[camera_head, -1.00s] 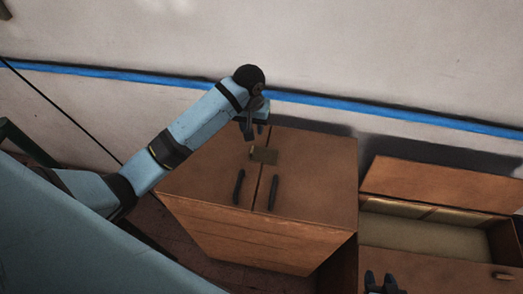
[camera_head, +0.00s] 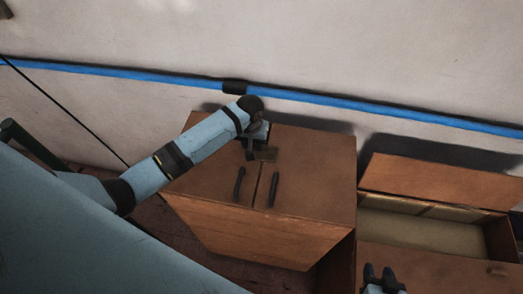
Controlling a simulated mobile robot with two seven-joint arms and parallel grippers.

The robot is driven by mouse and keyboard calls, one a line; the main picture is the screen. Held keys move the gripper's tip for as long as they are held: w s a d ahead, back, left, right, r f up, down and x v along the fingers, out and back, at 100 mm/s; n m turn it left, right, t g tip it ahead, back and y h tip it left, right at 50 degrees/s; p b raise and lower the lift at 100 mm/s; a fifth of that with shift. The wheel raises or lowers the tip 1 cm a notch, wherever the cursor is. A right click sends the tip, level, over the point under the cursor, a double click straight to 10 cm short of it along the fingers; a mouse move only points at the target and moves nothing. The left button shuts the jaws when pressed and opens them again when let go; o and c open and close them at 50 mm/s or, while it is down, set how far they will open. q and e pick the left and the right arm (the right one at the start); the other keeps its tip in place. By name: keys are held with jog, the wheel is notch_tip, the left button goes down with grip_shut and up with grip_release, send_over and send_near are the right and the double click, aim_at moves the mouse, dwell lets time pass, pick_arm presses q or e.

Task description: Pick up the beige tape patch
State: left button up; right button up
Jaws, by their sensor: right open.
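The beige tape patch (camera_head: 268,154) lies flat across the seam between the two doors of a brown wooden cabinet (camera_head: 315,190), beyond the two dark handles. My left gripper (camera_head: 257,150) is low over the cabinet at the patch's left and far edge. One dark finger shows beside the patch. The other finger is partly hidden, and I cannot tell whether they touch the patch or how far apart they are. My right gripper (camera_head: 380,274) is open and empty at the bottom edge, in front of the right-hand box.
Dark handles, left (camera_head: 239,184) and right (camera_head: 273,190), stand up from the cabinet doors. An open wooden box (camera_head: 420,233) with its lid raised is at the right. A wall with a blue rail (camera_head: 400,115) runs behind; a black piece (camera_head: 235,87) sits on the rail.

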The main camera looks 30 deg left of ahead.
pick_arm(q)
grip_shut()
jog(key=shift+r, duration=0.1)
notch_tip(320, 180, up, 23)
dwell(0.9)
